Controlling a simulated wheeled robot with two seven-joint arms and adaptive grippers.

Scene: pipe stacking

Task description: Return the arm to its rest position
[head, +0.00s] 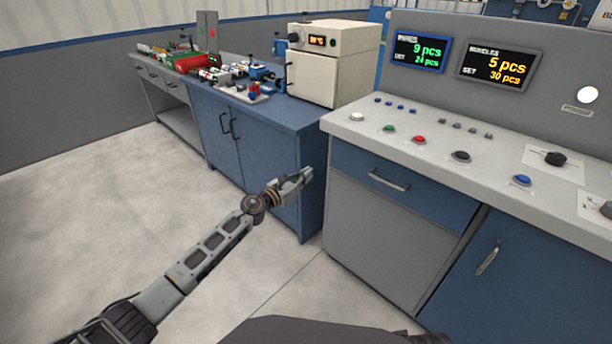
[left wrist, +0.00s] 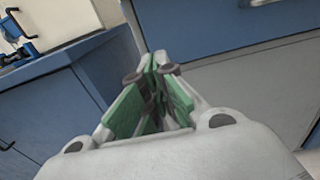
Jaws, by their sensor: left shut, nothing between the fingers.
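My left arm reaches in from the lower left of the head view. Its left gripper (head: 302,177) is in front of the blue cabinet's corner, at about the height of the console drawer. In the left wrist view the left gripper (left wrist: 152,72) shows its green-lined fingers meeting at the tips, with nothing between them. It appears apart from the cabinet and console. My right gripper is not in view.
A grey console (head: 382,245) with buttons and two displays stands at the right. A blue cabinet (head: 262,160) carries a white oven (head: 332,62) and several valve and pipe parts (head: 215,72). The floor (head: 110,210) at the left is clear.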

